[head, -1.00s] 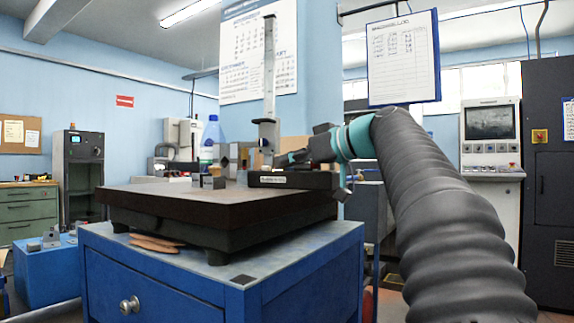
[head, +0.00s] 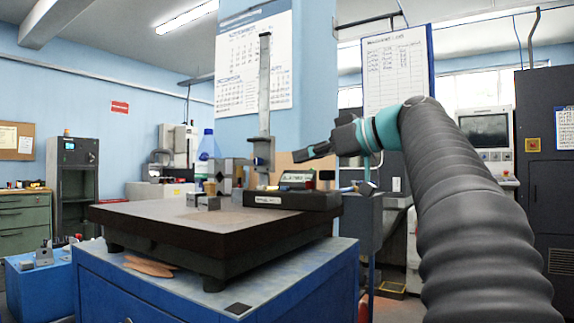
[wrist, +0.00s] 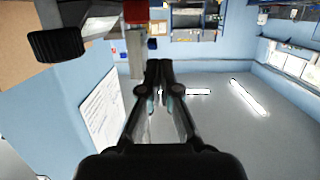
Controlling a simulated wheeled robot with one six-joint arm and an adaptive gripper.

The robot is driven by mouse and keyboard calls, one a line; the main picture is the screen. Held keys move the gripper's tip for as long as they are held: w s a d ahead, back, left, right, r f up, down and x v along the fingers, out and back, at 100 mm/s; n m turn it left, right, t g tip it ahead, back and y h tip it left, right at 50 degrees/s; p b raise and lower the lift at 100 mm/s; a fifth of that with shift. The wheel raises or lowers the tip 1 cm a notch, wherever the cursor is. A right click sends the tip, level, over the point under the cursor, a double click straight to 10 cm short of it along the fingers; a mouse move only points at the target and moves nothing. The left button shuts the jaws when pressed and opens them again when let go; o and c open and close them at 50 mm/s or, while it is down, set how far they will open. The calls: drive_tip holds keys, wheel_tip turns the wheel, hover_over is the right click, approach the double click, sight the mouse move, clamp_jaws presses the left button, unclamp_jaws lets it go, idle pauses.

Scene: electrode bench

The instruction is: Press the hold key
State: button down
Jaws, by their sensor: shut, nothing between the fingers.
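The hold key is too small to make out in either view. A height gauge stands on the dark surface plate (head: 165,220), with an upright column (head: 264,85), a slider (head: 263,152) and a black base (head: 280,201). A small unit with a pale, lettered face (head: 296,178) is at the right part of that base. My gripper (head: 300,156) is shut and empty, above this unit and right of the slider, apart from both. In the wrist view my shut fingers (wrist: 159,66) point towards the back of the room, with nothing between them.
Small metal blocks (head: 203,201) sit left of the gauge base. A blue-capped bottle (head: 206,150) stands behind. A clipboard sheet (head: 395,68) hangs above my arm. In the wrist view a dark knurled knob (wrist: 58,45) is close at upper left. The plate's front is clear.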

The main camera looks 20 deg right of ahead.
drive_tip(key=shift+v, duration=2.15)
